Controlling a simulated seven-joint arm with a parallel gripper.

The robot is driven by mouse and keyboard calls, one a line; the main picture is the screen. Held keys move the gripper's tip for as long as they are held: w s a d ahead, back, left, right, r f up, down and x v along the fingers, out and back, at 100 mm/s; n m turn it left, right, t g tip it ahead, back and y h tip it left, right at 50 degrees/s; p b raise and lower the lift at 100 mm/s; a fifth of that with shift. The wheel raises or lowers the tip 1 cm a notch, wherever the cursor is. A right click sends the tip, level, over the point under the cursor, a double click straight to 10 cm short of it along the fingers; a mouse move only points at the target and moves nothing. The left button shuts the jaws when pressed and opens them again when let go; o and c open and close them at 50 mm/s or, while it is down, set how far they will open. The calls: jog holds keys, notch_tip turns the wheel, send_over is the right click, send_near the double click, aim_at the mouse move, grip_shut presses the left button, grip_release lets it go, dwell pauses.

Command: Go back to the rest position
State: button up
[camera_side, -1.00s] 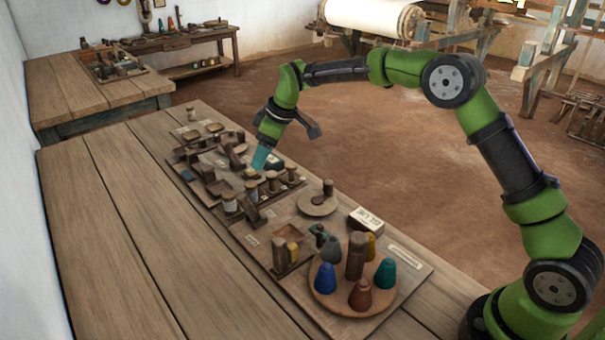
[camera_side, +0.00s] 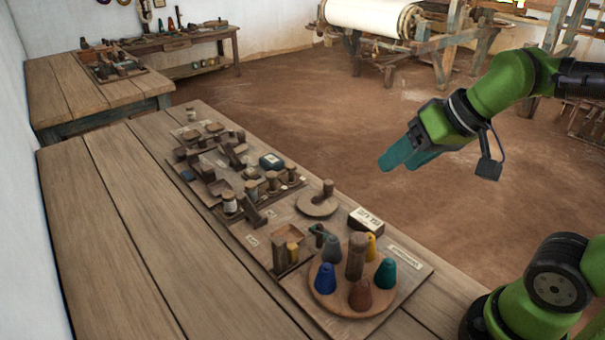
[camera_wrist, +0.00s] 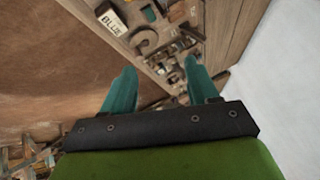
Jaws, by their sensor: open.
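My gripper (camera_side: 402,160) has teal fingers and is raised in the air to the right of the long workbench, over the earth floor and clear of every object. In the wrist view my gripper (camera_wrist: 158,90) shows its two teal fingers spread apart with nothing between them. The workbench (camera_side: 110,230) carries a wooden board of small tools and parts, and none of them touches my gripper.
A round wooden tray (camera_side: 321,293) with several coloured cones stands near the bench's front. A labelled box (camera_side: 366,220) and a small round wooden stand (camera_side: 309,208) lie behind it. A loom (camera_side: 365,18) stands at the back. The floor between is open.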

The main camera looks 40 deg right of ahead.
jog(key=shift+s+d+f+m, duration=0.1)
jog(key=shift+s+f+m, duration=0.15)
jog(key=shift+s+f, duration=0.35)
jog(key=shift+s+f+m, duration=0.25)
jog(key=shift+s, duration=0.65)
